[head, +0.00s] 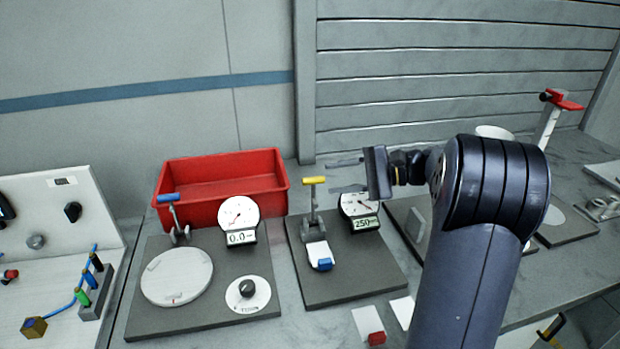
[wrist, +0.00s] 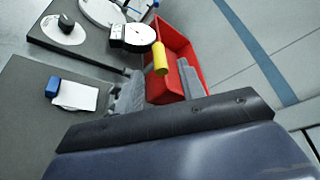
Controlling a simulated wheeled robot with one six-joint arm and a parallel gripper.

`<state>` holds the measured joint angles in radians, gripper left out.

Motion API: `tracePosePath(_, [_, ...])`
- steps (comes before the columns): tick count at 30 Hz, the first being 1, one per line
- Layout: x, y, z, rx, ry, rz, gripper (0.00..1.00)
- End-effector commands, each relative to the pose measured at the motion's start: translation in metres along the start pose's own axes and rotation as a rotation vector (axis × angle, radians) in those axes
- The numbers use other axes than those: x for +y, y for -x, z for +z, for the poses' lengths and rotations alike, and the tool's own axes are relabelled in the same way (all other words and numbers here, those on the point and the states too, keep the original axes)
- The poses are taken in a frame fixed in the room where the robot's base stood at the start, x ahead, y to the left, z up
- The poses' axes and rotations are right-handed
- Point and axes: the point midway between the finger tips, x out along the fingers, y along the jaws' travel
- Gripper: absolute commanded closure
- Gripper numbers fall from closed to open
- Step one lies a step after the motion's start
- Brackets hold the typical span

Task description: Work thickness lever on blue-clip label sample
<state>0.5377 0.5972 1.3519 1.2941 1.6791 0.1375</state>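The thickness lever with a yellow handle (head: 314,181) stands upright on the middle dark plate; the handle also shows in the wrist view (wrist: 160,58). The label sample (head: 316,251) with a blue clip (head: 324,264) lies flat at the foot of the lever; the wrist view shows the white label (wrist: 77,96) and clip (wrist: 53,86). A dial gauge (head: 360,204) with a display reading about 250 stands beside it. My gripper (head: 338,174) is open, its two grey fingers pointing left at the handle. In the wrist view the handle appears between and beyond the fingertips (wrist: 159,70), apparently ungripped.
A red bin (head: 221,183) stands behind. To the left is another plate (head: 150,318) with a blue-handled lever (head: 170,199), a dial gauge (head: 239,214) and a round disc (head: 177,275). A red-clipped label (head: 368,323) lies in front. My arm hides part of the right side.

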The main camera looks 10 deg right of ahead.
Motion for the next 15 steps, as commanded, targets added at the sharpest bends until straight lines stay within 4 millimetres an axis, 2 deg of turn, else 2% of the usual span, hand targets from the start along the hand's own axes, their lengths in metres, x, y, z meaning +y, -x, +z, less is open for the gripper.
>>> tracePosePath(1, [-0.001, -0.011, 0.001, -0.004, -0.001, 0.002, 0.62])
tracePosePath(6, [-0.001, -0.043, 0.001, -0.003, 0.0, 0.002, 0.62])
tracePosePath(10, [-0.001, -0.061, 0.001, -0.002, -0.001, 0.001, 0.62])
tracePosePath(15, [0.0, -0.072, 0.0, 0.0, 0.0, 0.0, 0.62])
